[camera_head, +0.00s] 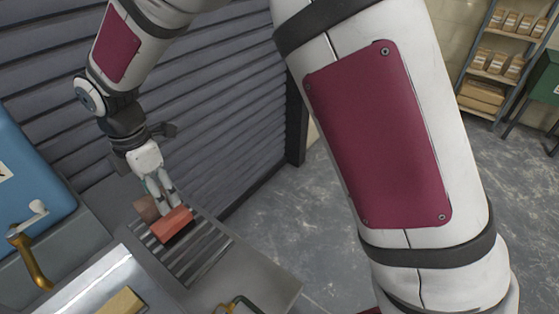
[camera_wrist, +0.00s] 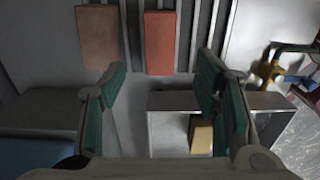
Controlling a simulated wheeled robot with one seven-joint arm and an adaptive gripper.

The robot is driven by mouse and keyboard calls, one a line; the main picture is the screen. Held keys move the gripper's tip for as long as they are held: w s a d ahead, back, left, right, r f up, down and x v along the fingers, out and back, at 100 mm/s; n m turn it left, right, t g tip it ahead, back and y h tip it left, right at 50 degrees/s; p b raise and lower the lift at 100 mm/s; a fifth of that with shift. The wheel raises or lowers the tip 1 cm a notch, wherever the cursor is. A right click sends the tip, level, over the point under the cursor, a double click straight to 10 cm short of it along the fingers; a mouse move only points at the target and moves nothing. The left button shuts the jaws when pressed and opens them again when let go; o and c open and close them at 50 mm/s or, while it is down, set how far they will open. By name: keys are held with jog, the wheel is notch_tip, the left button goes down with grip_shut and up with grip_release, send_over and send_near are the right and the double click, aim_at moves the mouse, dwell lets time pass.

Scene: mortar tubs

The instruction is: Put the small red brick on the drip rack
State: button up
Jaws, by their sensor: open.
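The small red brick (camera_head: 172,224) lies on the dark slats of the drip rack (camera_head: 203,256). In the wrist view the red brick (camera_wrist: 159,42) lies flat across the rack's slats (camera_wrist: 195,38). A duller brown-red brick (camera_head: 145,208) lies to its left, and it also shows in the wrist view (camera_wrist: 98,38). My gripper (camera_head: 166,200) is just above and behind the red brick. In the wrist view my gripper (camera_wrist: 162,70) is open, with nothing held between its green-padded fingers; the red brick lies beyond the fingertips.
A metal tub (camera_head: 80,285) holding a yellowish block (camera_head: 121,302) stands front left of the rack. A blue box (camera_head: 30,180) with a brass tap (camera_head: 30,262) is at the left. A ribbed shutter wall (camera_head: 215,90) rises close behind. Bare bench (camera_head: 255,275) lies right of the rack.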

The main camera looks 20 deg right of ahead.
jog(key=s+d+r+m+t, duration=0.1)
jog(key=s+d+r+m, duration=0.1)
jog(key=d+r+m, duration=0.65)
jog(key=s+d+r+m+t, duration=0.1)
jog(key=s+d+r+m, duration=0.15)
jog(key=d+r, duration=0.6)
jog(key=s+d+m+t, duration=0.3)
jog(key=s+d+m, duration=1.1)
jog(key=s+d, duration=0.1)
jog(key=shift+d, duration=0.25)
